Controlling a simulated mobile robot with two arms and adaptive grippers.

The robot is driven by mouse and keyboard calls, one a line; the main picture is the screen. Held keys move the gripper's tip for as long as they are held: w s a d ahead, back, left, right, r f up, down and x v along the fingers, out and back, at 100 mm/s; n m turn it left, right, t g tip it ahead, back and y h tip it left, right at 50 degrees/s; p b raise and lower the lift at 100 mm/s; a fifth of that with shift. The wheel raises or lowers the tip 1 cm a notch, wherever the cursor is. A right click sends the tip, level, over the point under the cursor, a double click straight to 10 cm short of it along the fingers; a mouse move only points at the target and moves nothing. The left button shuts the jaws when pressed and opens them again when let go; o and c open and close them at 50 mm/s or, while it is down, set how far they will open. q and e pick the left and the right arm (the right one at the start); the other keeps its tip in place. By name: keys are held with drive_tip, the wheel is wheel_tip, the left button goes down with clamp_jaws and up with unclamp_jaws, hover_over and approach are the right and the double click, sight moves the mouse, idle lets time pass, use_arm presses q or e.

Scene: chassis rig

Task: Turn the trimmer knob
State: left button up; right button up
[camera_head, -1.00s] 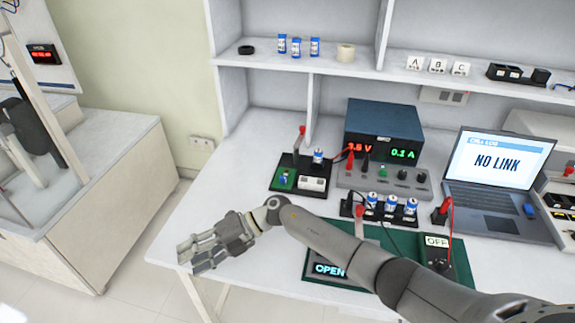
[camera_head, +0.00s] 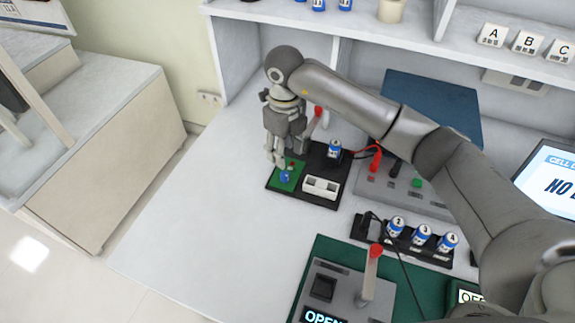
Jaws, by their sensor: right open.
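The trimmer knob is a small blue knob (camera_head: 285,177) on a green board (camera_head: 288,186), at the left end of a black base plate (camera_head: 330,201). My right gripper (camera_head: 281,160) points down just above the knob, with its fingertips close to it. The gripper is open. Whether a fingertip touches the knob cannot be told. My left gripper is not in view.
On the same plate are a white block (camera_head: 321,188), a blue-and-white cell (camera_head: 334,149) and a red lever (camera_head: 318,113). Cells (camera_head: 421,235) sit in a black holder. The table's left front is clear.

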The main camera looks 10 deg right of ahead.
sight(285, 174)
wheel_tip(285, 174, down, 5)
drive_tip(key=shift+s+a+f+p, duration=0.1)
drive_tip(key=shift+s+p, duration=0.05)
drive_tip(key=shift+p, duration=0.15)
drive_tip(key=shift+f, duration=1.8)
drive_tip(key=shift+c, duration=0.5)
clamp_jaws()
drive_tip(key=shift+f+n+b, duration=0.15)
drive_tip(key=shift+n+b, duration=0.15)
drive_tip(key=shift+b, duration=0.05)
drive_tip(key=shift+n+b, duration=0.6)
drive_tip(key=shift+b, duration=0.1)
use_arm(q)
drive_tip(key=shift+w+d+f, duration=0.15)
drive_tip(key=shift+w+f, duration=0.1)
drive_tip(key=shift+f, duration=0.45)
use_arm(e)
drive_tip(key=shift+r+n, duration=0.2)
drive_tip(key=shift+n, duration=0.1)
